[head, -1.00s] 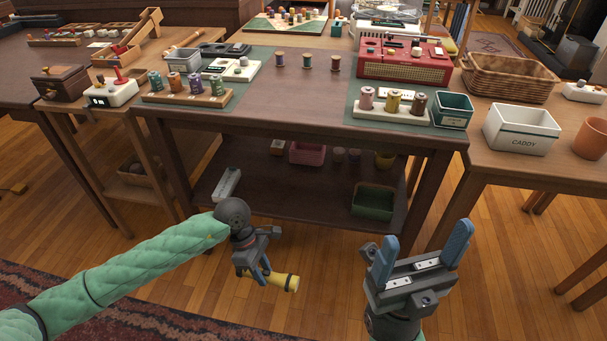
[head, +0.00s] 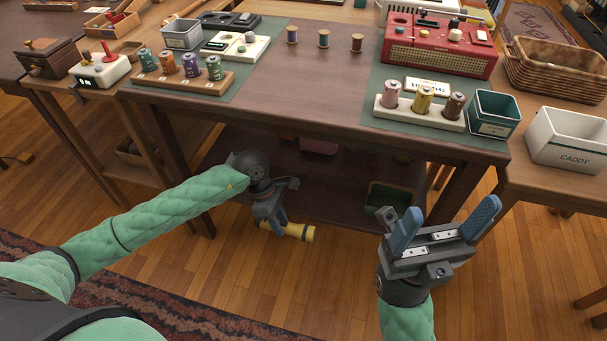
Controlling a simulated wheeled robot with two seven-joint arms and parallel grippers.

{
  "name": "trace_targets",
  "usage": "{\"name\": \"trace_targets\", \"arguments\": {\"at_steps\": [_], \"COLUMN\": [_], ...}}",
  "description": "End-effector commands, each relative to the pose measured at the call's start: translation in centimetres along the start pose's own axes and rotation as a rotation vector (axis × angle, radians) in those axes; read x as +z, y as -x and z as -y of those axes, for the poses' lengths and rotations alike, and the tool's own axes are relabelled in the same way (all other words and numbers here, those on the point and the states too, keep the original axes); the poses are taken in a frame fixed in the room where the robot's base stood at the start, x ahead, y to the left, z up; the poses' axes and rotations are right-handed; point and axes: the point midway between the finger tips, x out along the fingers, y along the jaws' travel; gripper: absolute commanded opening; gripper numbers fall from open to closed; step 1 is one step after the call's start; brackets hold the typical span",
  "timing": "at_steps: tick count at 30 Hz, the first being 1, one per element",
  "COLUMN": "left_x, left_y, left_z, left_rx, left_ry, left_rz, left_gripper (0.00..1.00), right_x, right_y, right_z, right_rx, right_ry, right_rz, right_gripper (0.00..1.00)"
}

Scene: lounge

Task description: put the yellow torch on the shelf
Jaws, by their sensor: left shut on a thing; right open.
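The yellow torch (head: 297,231) is held in my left gripper (head: 277,222), which is shut on it. The torch lies roughly level, its wider end pointing right, in front of the table's lower shelf (head: 318,188). My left gripper and wrist hide part of the shelf and part of the torch. My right gripper (head: 449,232) is open and empty, with its blue fingers spread, in front of the table's right side.
A green bin (head: 388,198) stands on the lower shelf at right, and a pink container (head: 318,146) stands further back. The tabletop (head: 290,78) above the shelf carries spools, a red radio (head: 440,45) and a teal bin (head: 494,114). The shelf's middle looks bare.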

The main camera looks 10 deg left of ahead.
Motion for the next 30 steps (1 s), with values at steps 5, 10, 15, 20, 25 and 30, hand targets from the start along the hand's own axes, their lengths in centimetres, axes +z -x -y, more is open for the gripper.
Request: {"name": "trace_targets", "arguments": {"at_steps": [5,10,15,20,25,30], "left_x": [0.4,0.6,0.9,1.1,1.2,0.7], "left_y": [0.7,1.3,1.9,2.5,2.8,1.7], "left_z": [-4.1,-7.7,-11.3,-14.0,-15.3,-15.6], "left_rx": [0.002,0.003,0.002,0.001,0.001,-0.001], "left_ry": [0.001,0.000,0.000,0.000,0.000,0.000], "left_rz": [0.003,0.003,0.002,0.002,0.001,0.001], "left_gripper": [0.04,0.04,0.04,0.04,0.04,0.04], "right_x": [0.1,0.1,0.2,0.2,0.3,0.3], "right_y": [0.3,0.6,0.8,1.1,1.1,1.4], "right_z": [0.1,0.2,0.3,0.4,0.5,0.5], "right_rx": [0.004,0.009,0.014,0.017,0.020,0.022], "right_ry": [-0.010,-0.021,-0.033,-0.043,-0.047,-0.052], "right_rz": [-0.004,-0.009,-0.012,-0.014,-0.013,-0.013], "right_gripper": [0.76,0.76,0.76,0.76,0.76,0.76]}}
